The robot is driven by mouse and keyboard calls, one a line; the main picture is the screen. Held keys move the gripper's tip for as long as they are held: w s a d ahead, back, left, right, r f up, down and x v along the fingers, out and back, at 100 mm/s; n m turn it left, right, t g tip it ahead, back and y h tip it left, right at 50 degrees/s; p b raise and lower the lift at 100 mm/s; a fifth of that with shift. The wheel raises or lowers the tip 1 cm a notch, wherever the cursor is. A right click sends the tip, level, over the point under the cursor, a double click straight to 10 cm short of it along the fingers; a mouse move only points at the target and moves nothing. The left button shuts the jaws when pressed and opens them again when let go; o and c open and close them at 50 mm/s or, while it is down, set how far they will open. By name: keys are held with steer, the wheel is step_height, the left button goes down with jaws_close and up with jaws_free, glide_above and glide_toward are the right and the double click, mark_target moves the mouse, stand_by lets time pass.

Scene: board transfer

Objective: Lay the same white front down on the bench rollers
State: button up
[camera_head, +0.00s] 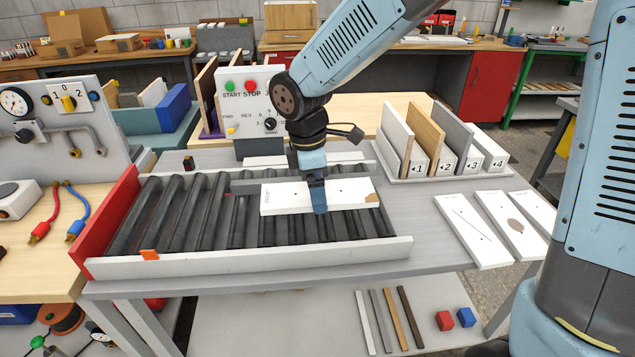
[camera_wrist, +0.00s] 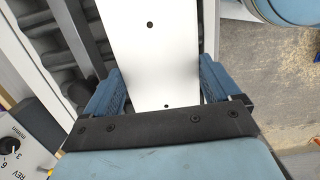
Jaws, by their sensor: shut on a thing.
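The white front (camera_head: 285,198) is a flat, pale board with a few small dark holes and a brown patch at its right corner. It lies level over the dark bench rollers (camera_head: 170,215) in the head view; I cannot tell whether it touches them. My gripper (camera_head: 318,200) points down and is shut across the board's width, right of its middle. In the wrist view the white front (camera_wrist: 155,60) runs between the two blue fingers of my gripper (camera_wrist: 160,90). The part of the board under the fingers is hidden.
A red end plate (camera_head: 108,225) and pale side rails (camera_head: 250,259) bound the rollers. Several white boards (camera_head: 470,230) lie to the right. A numbered rack (camera_head: 440,165) with upright panels stands behind right. A START/STOP control panel (camera_head: 247,105) stands behind the rollers. The left rollers are clear.

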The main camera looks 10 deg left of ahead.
steer(key=shift+f, duration=2.6)
steer(key=shift+f, duration=0.3)
steer(key=o, duration=0.9)
steer(key=r, duration=0.4)
steer(key=a+r, duration=0.1)
steer(key=r, duration=0.8)
steer(key=shift+s+a+r, duration=0.15)
steer(key=shift+a+r, duration=0.15)
